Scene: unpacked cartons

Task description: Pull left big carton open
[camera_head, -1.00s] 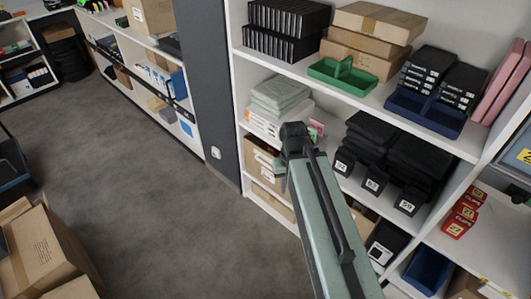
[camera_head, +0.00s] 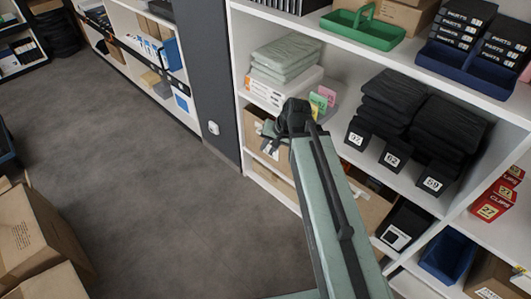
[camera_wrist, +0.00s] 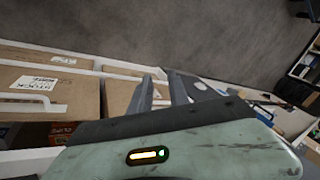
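A brown carton (camera_head: 253,122) sits in the left bay of the shelf, below the white box, and is partly hidden by my arm. My gripper (camera_head: 268,142) is in front of it. In the wrist view my gripper (camera_wrist: 160,82) has its two dark fingers apart, with a gap between them. Brown carton fronts (camera_wrist: 117,98) lie close on the left of the fingers. One large carton front (camera_wrist: 70,88) has a white label and a pale handle. I cannot tell whether the fingers touch a carton or handle.
Above the carton stand a white box (camera_head: 283,88) and folded grey cloths (camera_head: 285,57). A dark pillar (camera_head: 205,70) stands left of the shelf. Open cartons (camera_head: 35,235) are at lower left. Grey floor (camera_head: 150,180) is clear.

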